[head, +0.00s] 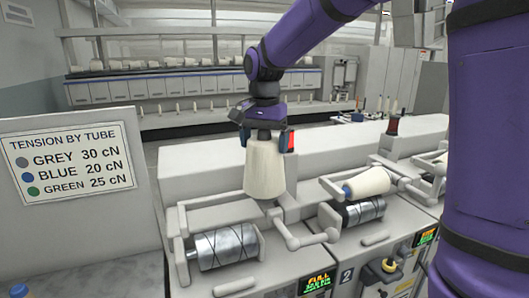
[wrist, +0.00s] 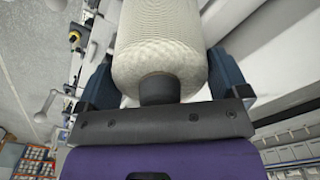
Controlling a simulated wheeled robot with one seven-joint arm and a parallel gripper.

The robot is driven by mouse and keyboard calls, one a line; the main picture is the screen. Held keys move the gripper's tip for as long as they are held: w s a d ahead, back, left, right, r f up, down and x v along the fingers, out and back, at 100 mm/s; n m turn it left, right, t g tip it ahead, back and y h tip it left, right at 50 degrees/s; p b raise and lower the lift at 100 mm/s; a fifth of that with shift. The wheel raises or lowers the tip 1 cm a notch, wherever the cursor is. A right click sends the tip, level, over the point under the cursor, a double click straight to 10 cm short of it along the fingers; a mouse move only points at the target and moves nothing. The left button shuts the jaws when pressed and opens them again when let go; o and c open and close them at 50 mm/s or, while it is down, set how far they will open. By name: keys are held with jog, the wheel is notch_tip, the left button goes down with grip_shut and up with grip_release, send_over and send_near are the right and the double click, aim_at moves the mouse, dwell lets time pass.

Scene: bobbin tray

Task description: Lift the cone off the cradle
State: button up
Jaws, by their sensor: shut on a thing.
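A cream yarn cone (head: 264,170) hangs upright in my gripper (head: 266,138) over the left winding unit. Its dark grey tube end (wrist: 160,90) shows in the wrist view, between the blue fingers (wrist: 163,85) that are shut on the cone (wrist: 160,45). The cradle (head: 215,200) of this unit lies beneath and around the cone's lower end, with its crank-like arm (head: 300,238) at the right. The cone does not lie along the cradle. I cannot tell whether its bottom edge touches the cradle arm.
A grooved metal drum (head: 224,248) sits below the cradle. A display reading FULL (head: 315,284) is on the unit's front. Unit 2 at the right holds another cream cone (head: 368,183) with a blue tube. A tension sign (head: 70,162) stands at the left.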

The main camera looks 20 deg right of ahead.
notch_tip(320, 180, up, 11)
dwell(0.6)
jog(key=shift+r, duration=0.1)
